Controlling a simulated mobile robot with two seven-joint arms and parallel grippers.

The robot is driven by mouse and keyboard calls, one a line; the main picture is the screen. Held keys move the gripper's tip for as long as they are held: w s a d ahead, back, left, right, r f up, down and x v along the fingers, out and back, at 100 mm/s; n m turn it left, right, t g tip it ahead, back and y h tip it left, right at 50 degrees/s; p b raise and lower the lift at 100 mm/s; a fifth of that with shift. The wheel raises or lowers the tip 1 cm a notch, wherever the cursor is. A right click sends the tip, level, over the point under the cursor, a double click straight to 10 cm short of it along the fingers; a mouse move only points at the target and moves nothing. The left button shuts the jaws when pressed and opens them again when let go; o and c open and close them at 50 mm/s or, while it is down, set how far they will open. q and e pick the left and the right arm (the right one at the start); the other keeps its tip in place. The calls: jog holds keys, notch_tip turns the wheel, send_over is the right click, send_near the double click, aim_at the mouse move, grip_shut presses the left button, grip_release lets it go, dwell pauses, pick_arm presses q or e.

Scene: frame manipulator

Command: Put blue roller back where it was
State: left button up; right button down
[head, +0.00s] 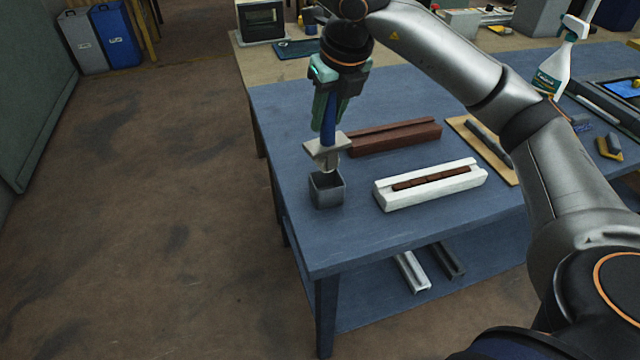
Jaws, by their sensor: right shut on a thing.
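My right gripper (328,106) points down over the left side of the blue table and is shut on the blue roller (328,128). The roller hangs roughly upright, with its blue handle in the jaws and a pale plate and rounded end below. Its lower end is at or just above the open top of a small dark grey square holder (327,193); I cannot tell whether it has entered it. My left gripper is not in view.
A white grooved block with a brown strip (382,196) lies right of the holder. A brown bar (400,136) lies behind. A wooden board (470,130), a spray bottle (553,68) and small tools are further right. The blue table's (440,228) front strip is clear.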

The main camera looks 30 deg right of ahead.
aim_at(328, 153)
jog(key=shift+w+d+r+m+h, duration=0.3)
jog(key=shift+w+m, duration=0.15)
jog(key=shift+m, duration=0.45)
notch_tip(328, 153, down, 5)
jog(key=shift+d+f, duration=0.15)
jog(key=shift+f, duration=2.3)
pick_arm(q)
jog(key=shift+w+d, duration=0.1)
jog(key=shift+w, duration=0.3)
pick_arm(e)
jog(key=c, duration=1)
grip_release()
jog(key=shift+f, duration=0.1)
jog(key=o, duration=0.4)
jog(key=shift+o, duration=0.2)
